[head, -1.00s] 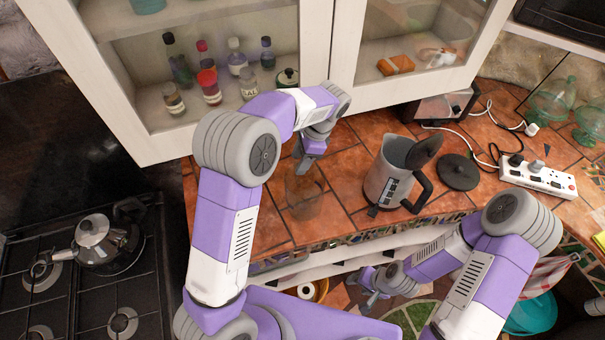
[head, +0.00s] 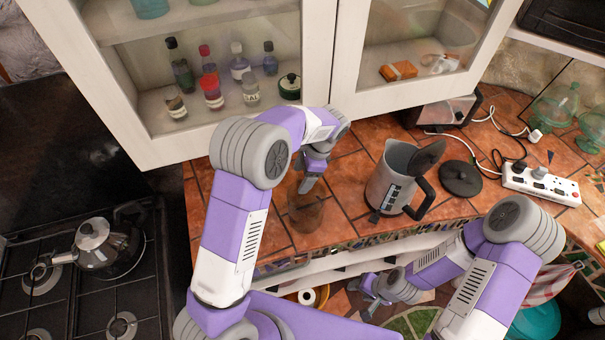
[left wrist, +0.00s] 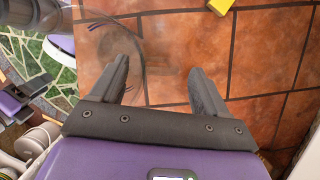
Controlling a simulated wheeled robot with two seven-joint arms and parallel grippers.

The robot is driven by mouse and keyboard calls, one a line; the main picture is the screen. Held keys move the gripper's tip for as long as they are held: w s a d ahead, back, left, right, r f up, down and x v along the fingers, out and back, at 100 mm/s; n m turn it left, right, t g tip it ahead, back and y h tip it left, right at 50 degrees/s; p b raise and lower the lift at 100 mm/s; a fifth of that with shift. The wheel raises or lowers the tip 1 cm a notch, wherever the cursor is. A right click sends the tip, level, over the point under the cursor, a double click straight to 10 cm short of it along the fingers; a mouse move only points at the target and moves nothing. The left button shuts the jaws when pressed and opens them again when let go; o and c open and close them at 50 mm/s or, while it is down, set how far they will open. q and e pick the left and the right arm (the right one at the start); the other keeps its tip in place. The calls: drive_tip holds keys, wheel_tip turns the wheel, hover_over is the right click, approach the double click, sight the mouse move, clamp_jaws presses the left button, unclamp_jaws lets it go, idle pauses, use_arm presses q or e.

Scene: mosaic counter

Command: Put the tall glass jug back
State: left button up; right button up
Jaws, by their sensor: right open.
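A clear glass vessel, which looks like the tall glass jug (head: 305,213), stands on the terracotta-tiled counter near its front edge, left of the kettle. It is very see-through and its outline is faint. In the left wrist view a faint round glass outline (left wrist: 112,45) shows by the left finger. My left gripper (head: 308,186) is at the jug's upper part in the head view; contact cannot be told. Its fingers (left wrist: 158,70) are apart, with tiles visible between them. My right gripper (head: 367,300) is open and empty, low in front of the counter.
A power strip (head: 540,185) and cables lie further right. A glass-doored cabinet (head: 160,145) with bottles hangs above. A stove (head: 85,290) is at left.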

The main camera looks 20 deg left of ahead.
use_arm(q)
drive_tip(key=v, duration=1.2)
drive_tip(key=shift+r+p, duration=0.15)
drive_tip(key=shift+p, duration=0.3)
